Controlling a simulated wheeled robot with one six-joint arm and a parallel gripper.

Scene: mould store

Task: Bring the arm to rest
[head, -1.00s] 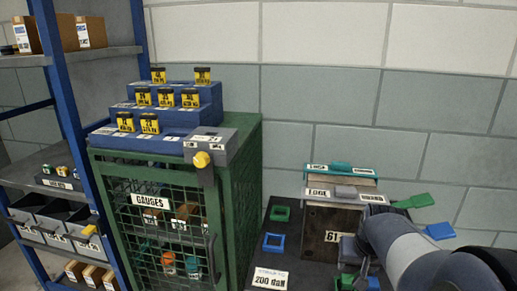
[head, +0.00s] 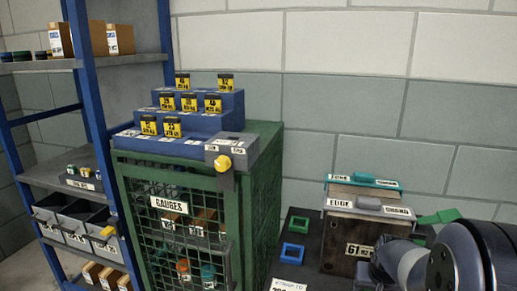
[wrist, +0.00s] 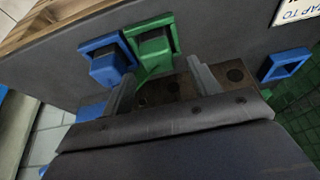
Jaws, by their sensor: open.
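My arm comes in at the lower right of the head view, its wrist beside the dark block labelled 61 (head: 345,248). My gripper (wrist: 162,74) shows in the wrist view with its two grey fingers apart. Between and behind the fingers is a brown surface with dark holes (wrist: 172,90); I cannot tell whether they touch it. No held object shows. A green clamp-like piece (wrist: 152,47) and a blue one (wrist: 108,62) lie just beyond the fingertips. In the head view the fingers are mostly hidden or cut off at the bottom edge.
A green mesh cabinet labelled GAUGES (head: 172,228) carries a blue stepped rack (head: 193,124) with yellow tags. A blue shelf unit (head: 92,100) stands left. A blue square frame (head: 293,253) lies on the dark bench; it may be the one in the wrist view (wrist: 284,66).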

